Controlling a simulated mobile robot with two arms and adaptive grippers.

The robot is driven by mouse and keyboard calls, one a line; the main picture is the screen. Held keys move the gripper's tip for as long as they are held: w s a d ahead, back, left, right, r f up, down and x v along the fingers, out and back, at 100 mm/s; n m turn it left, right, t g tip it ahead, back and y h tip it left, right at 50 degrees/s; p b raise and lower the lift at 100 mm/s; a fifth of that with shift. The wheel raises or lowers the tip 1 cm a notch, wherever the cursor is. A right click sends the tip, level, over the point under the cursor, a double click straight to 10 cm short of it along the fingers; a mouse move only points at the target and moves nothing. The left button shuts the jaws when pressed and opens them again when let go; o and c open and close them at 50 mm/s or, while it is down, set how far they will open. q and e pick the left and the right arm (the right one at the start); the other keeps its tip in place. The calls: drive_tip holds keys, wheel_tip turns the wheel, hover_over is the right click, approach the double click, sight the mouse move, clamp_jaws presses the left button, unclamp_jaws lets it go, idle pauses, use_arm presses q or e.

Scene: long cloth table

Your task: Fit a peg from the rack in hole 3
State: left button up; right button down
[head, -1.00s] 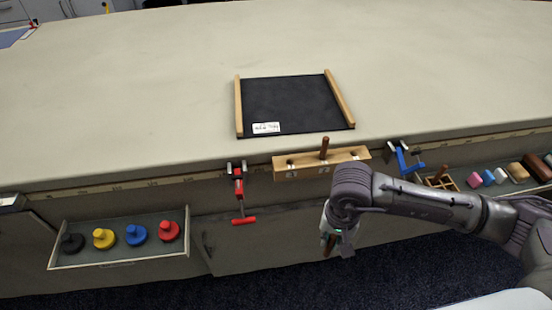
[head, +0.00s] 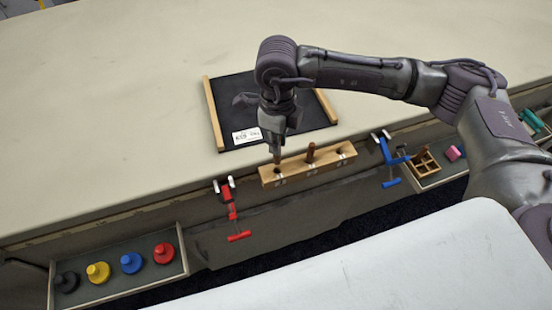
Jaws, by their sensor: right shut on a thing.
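The wooden block (head: 330,162) with a row of holes is at the table's front edge. A brown peg (head: 310,152) stands upright in its middle hole. My right gripper (head: 277,135) points down above the block's left end, shut on another brown peg (head: 277,156). That peg is roughly upright, its lower end at the left hole; I cannot tell whether it is inside. The right hole (head: 341,155) looks empty. The number labels are too small to read. A small wooden rack (head: 428,166) with compartments and what seems a brown peg sits in the right drawer. My left gripper is not in view.
A black tray (head: 235,110) with wooden side rails lies behind the block, partly under my right arm. A red clamp (head: 231,210) and a blue clamp (head: 390,160) flank the block. A left drawer (head: 120,283) holds several coloured knobbed pieces. The table's left side is clear.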

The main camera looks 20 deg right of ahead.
sight(277, 159)
wheel_tip(277, 159, down, 3)
drive_tip(key=shift+s+r, duration=0.1)
drive_tip(key=shift+r, duration=0.1)
wheel_tip(277, 159, down, 4)
drive_tip(key=shift+r+p, duration=0.15)
drive_tip(key=shift+p, duration=0.65)
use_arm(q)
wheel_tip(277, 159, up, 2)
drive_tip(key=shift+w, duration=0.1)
use_arm(e)
drive_tip(key=shift+f, duration=0.3)
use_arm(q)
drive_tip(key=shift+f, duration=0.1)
use_arm(e)
drive_tip(key=shift+f, duration=0.1)
drive_tip(key=shift+f+b, duration=0.15)
drive_tip(key=shift+b, duration=0.15)
drive_tip(key=c, duration=1.1)
unclamp_jaws()
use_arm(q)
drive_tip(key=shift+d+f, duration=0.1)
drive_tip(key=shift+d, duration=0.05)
